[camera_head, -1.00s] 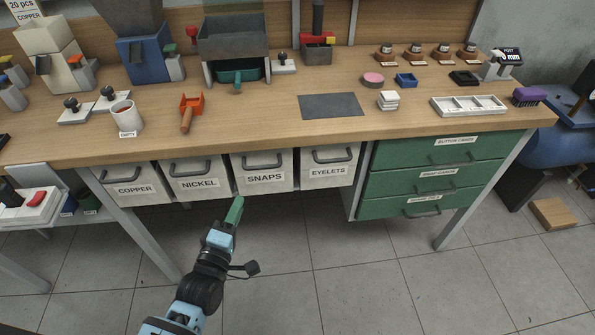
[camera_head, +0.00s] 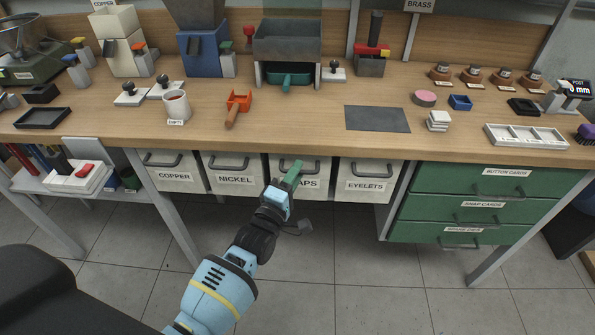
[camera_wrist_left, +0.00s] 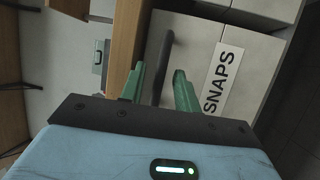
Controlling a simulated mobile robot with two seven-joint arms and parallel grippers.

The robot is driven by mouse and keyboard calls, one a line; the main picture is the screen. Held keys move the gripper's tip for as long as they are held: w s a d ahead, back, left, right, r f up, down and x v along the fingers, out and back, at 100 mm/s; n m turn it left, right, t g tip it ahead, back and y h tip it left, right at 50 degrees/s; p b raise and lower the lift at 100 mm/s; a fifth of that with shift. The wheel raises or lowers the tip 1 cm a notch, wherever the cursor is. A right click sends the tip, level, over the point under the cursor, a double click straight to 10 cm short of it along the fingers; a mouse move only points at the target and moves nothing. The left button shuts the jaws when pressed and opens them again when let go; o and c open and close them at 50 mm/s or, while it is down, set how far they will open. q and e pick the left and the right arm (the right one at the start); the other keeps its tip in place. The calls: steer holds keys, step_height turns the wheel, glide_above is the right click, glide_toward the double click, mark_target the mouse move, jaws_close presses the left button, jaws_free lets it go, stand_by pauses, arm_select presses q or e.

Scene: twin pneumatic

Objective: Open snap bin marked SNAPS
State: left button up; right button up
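The SNAPS bin (camera_head: 321,171) is a pale grey bin under the bench top, between the NICKEL and EYELETS bins. It looks closed. My left gripper (camera_head: 293,174) is in front of it and covers part of its label. In the left wrist view the bin front (camera_wrist_left: 196,42) carries the SNAPS label (camera_wrist_left: 222,80). Its dark bar handle (camera_wrist_left: 163,66) shows between the two green fingers of my left gripper (camera_wrist_left: 160,84), which are open and apart. I cannot tell whether either finger touches the handle. My right gripper is not in view.
The NICKEL bin (camera_head: 215,162) and EYELETS bin (camera_head: 369,169) flank the SNAPS bin closely. The wooden bench edge (camera_head: 300,151) overhangs just above. Green drawers (camera_head: 480,192) stand at the right. The tiled floor (camera_head: 350,290) in front is clear.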

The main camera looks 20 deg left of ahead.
arm_select(q)
steer(key=shift+w+r, duration=0.1)
steer(key=shift+w, duration=0.5)
jaws_close()
